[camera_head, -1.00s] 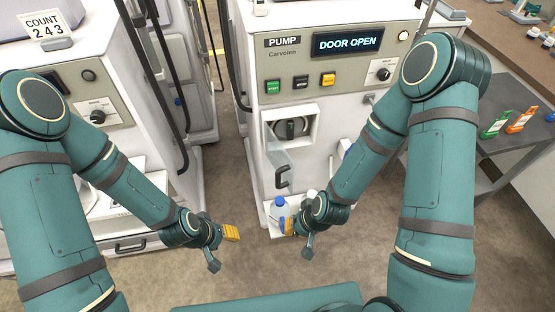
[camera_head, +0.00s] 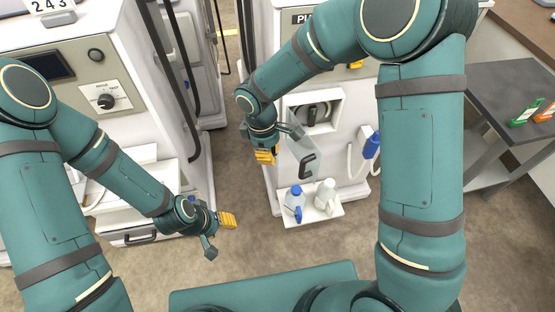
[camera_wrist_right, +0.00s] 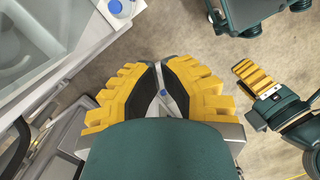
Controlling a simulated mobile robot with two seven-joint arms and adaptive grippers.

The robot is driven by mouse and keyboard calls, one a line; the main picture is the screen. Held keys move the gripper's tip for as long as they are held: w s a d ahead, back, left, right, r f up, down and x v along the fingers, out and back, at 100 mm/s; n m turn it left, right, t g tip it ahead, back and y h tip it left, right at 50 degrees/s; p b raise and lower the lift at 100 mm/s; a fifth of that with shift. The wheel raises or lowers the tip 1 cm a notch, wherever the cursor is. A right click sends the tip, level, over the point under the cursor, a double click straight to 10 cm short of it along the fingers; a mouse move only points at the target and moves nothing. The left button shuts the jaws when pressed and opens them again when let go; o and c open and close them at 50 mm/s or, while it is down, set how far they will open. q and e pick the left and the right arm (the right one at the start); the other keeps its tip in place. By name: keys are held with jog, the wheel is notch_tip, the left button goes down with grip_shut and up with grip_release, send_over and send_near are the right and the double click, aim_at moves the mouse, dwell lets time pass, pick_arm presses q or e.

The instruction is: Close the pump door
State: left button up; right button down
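The pump door (camera_head: 301,156) is a clear panel with a dark handle (camera_head: 307,166). It stands open, swung out from the left side of the square recess (camera_head: 318,110) in the white pump cabinet. My right gripper (camera_head: 265,157) is just left of the door, pointing down, its yellow fingers empty. A clear pane, apparently the door (camera_wrist_right: 45,35), shows at upper left there. My left gripper (camera_head: 228,220) hangs over the floor, seen side-on; its opening is unclear.
A low shelf (camera_head: 322,215) on the pump holds a blue-capped bottle (camera_head: 294,200) and a white jug (camera_head: 325,194). A blue-handled item (camera_head: 371,146) hangs at right. Another machine (camera_head: 90,90) stands left. The floor between has free room.

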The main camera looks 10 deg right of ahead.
pick_arm(q)
jog(key=f+b, duration=0.2)
jog(key=shift+w+a+f+b, duration=0.15)
jog(key=shift+a+f+b, duration=0.15)
jog(key=shift+f, duration=0.1)
pick_arm(e)
jog(key=d+f+n+h, duration=0.1)
jog(key=d+f, duration=0.5)
jog(key=shift+w+f, duration=0.15)
jog(key=shift+f, duration=0.25)
jog(key=shift+d+n+t+h, duration=0.3)
jog(key=shift+d+n, duration=0.15)
jog(key=shift+n, duration=0.05)
